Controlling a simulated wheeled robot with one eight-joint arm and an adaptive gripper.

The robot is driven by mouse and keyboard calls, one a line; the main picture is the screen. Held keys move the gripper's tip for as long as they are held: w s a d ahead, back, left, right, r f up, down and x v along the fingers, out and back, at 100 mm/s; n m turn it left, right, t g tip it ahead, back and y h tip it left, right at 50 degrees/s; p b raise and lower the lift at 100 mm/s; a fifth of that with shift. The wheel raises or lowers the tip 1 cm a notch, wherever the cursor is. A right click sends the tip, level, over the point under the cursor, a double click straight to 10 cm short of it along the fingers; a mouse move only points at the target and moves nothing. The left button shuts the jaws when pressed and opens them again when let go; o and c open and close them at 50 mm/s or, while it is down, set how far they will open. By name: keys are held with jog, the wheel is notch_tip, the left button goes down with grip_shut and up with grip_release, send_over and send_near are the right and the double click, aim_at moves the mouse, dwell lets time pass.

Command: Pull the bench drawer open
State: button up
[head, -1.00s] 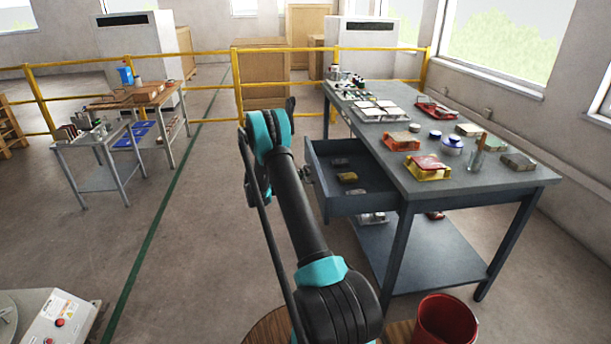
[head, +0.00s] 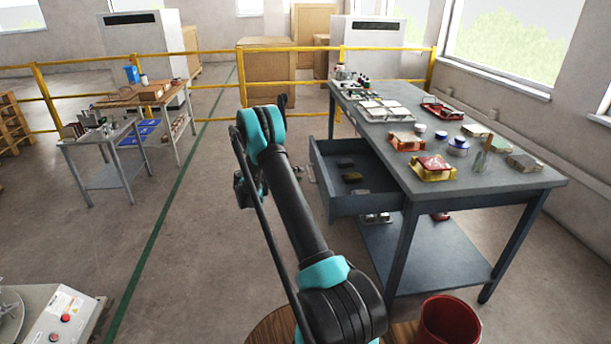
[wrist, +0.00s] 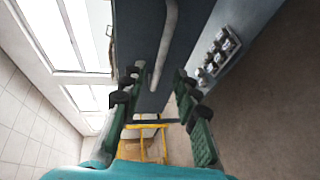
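The bench (head: 522,183) has its blue-grey drawer (head: 362,204) standing well open toward the left, with a few small blocks inside. In the wrist view the drawer's front (wrist: 190,25) fills the upper middle, with the long grey bar handle (wrist: 167,45) on it. My gripper (wrist: 155,90) is open, its green padded fingers apart on either side of the picture. The handle shows between and beyond the fingers, with nothing gripped. In the head view my arm hides most of the gripper, which is left of the drawer front.
Tiles, trays and jars stand on the benchtop (head: 500,180). A red bucket (head: 448,325) stands near the bench's front leg. A yellow railing (head: 385,49) runs behind. Side tables (head: 108,175) stand at the left, with open floor (head: 205,235) between.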

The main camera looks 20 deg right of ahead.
jog(key=shift+v, duration=2.8)
jog(key=shift+s, duration=0.1)
